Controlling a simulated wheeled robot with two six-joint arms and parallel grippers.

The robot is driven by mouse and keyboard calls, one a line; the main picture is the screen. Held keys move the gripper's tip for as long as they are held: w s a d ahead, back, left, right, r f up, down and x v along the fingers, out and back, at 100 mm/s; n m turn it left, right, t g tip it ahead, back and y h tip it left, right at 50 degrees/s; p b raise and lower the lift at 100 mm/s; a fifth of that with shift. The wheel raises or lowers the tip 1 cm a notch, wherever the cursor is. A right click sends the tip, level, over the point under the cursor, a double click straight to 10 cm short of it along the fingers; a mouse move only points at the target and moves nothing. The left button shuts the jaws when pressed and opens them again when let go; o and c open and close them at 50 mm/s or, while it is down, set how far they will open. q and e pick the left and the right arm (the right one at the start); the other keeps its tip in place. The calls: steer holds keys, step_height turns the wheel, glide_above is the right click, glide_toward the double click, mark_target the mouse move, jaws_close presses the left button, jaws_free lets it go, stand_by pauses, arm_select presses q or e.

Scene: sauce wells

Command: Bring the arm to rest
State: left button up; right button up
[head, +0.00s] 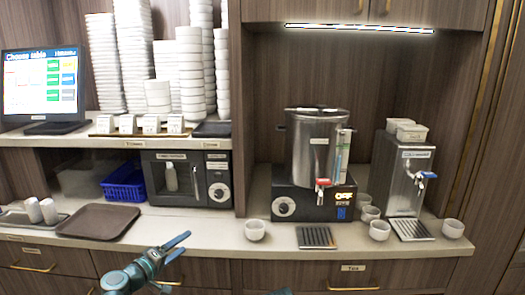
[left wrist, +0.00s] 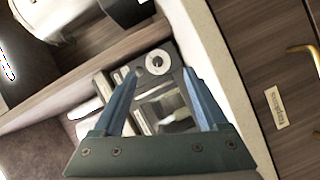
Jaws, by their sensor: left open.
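My left gripper (head: 184,244) is open and empty in the head view. It is in front of the counter's front edge, low in the picture, with its fingers pointing up and to the right. In the left wrist view its two blue fingers (left wrist: 160,72) stand apart with nothing held between them. The microwave lies beyond them in that view. Only a small blue-grey tip (head: 280,292), which may be part of my right gripper, shows at the bottom edge of the head view. Its jaws cannot be made out.
The counter (head: 215,240) holds a brown tray (head: 98,222), a microwave (head: 187,178), a steel urn (head: 312,150), a dispenser (head: 405,178) and several white cups, one of them left of the urn (head: 255,230). Drawers with handles lie below the counter. Stacked white dishes and a screen (head: 44,84) stand above.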

arm_select(q)
steer(key=s+d+f+m+g+p, duration=0.2)
steer(key=s+d+m+g, duration=0.1)
steer(key=d, duration=0.3)
steer(key=s+d+f+m+g+p, duration=0.2)
steer(key=s+d+g, duration=0.1)
steer(key=d, duration=0.3)
steer(key=s+d+f+m+g+p, duration=0.1)
steer(key=s+d+f+m+g, duration=0.25)
steer(key=d, duration=0.25)
steer(key=s+m+g+y+p, duration=0.4)
steer(key=s+y, duration=0.4)
steer(key=s, duration=0.5)
steer(key=shift+s+d+f+g+y+p, duration=0.2)
steer(key=shift+s+f+g+y+p, duration=0.15)
steer(key=shift+g+p, duration=0.4)
steer(key=shift+w, duration=0.1)
